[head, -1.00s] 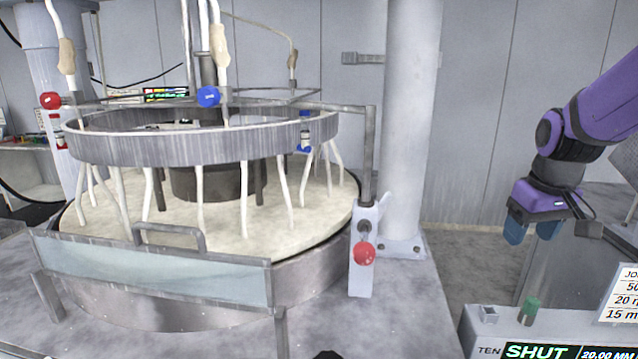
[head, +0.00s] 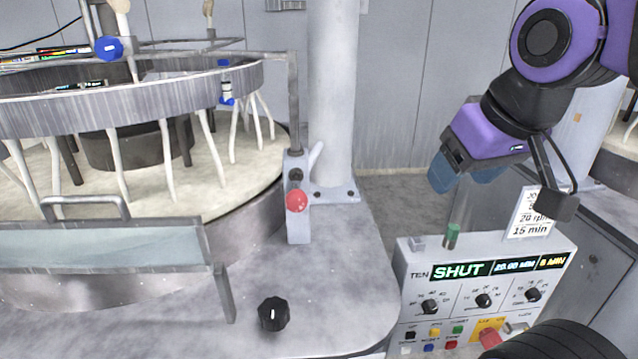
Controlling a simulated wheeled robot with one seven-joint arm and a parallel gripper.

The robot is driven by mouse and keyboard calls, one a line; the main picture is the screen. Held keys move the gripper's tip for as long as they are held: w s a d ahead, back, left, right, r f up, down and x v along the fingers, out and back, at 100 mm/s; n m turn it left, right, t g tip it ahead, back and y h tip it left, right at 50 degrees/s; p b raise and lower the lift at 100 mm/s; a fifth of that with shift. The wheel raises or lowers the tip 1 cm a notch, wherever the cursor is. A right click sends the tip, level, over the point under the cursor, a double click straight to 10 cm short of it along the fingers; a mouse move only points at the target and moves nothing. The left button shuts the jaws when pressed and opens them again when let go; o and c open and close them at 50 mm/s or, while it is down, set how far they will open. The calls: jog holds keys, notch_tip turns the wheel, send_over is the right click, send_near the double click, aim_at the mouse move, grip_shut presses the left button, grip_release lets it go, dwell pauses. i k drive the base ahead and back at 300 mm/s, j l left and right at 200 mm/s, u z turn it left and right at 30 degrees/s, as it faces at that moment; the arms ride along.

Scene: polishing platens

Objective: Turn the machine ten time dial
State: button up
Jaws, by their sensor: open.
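The control panel (head: 412,300) marked TEN is at the lower right. Its display (head: 500,266) reads SHUT, 20.00 MM and 8 MIN. Three black dials sit in a row below: a left dial (head: 430,307), a middle dial (head: 484,301) and a right dial (head: 533,295), which is under the 8 MIN reading. The small dial labels are too blurred to read. My gripper (head: 464,179), with blue fingertips, is open and empty. In the picture it is above the panel, apart from the dials.
A green-topped post (head: 451,236) and a card reading 20 rpm, 15 min (head: 530,215) stand at the panel's top. Coloured buttons (head: 433,333) and a red knob (head: 490,338) are below the dials.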

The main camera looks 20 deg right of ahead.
aim_at(532, 294)
jog(key=z, duration=1.6)
jog(key=k+j+u, duration=0.1)
jog(key=k, duration=0.7)
jog(key=i+l+u, duration=0.1)
jog(key=i+u, duration=0.25)
jog(key=i, duration=0.2)
